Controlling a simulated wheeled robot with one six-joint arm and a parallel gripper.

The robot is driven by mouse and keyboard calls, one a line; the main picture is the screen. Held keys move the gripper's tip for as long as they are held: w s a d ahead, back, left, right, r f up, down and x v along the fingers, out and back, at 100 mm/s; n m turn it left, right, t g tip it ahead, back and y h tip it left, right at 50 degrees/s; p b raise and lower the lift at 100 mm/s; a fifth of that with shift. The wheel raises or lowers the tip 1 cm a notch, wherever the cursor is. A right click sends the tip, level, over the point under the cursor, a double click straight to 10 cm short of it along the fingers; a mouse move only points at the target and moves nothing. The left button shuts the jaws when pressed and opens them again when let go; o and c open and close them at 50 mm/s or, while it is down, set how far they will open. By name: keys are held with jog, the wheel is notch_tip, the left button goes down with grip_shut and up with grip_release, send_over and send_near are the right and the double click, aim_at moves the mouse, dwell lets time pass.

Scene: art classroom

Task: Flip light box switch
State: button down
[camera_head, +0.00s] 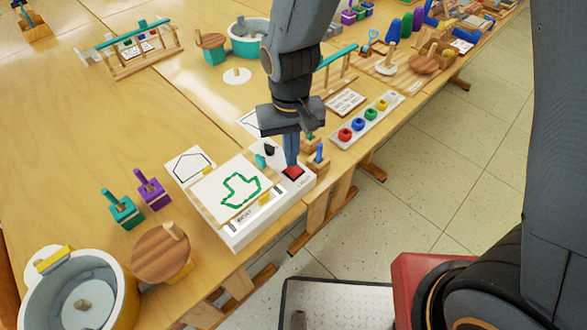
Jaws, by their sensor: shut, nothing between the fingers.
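The light box (251,229) is a low white box near the table's front edge, with a card bearing a green outline drawing (232,191) on its top. A red switch (293,172) sits at the box's right end, with small lettering beside it. My gripper (291,160) points down from above, shut and empty. Its blue-grey fingertips are right at the red switch and cover part of its far side. I cannot tell whether they touch it.
Small blocks with upright pegs (317,160) stand just right of the switch. A white tray with colored pieces (367,124) lies further right. Green (124,212) and purple (153,192) blocks stand left, near a round wooden stool-like piece (160,257) and a tub (120,297).

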jog(key=shift+f+b, duration=0.35)
jog(key=shift+f, duration=0.35)
dwell(0.6)
notch_tip(320, 180, up, 7)
jog(key=p, duration=0.6)
dwell(0.4)
jog(key=s+d+r+m, duration=0.1)
jog(key=d+r, duration=0.2)
jog(key=d, duration=0.5)
jog(key=d+r+m+t, duration=0.1)
jog(key=d+r, duration=0.2)
jog(key=d, duration=0.5)
jog(key=s+d+r+m, duration=0.1)
jog(key=d+r+m, duration=0.1)
jog(key=d, duration=0.6)
jog(key=shift+s+r, duration=0.3)
jog(key=shift+r, duration=0.2)
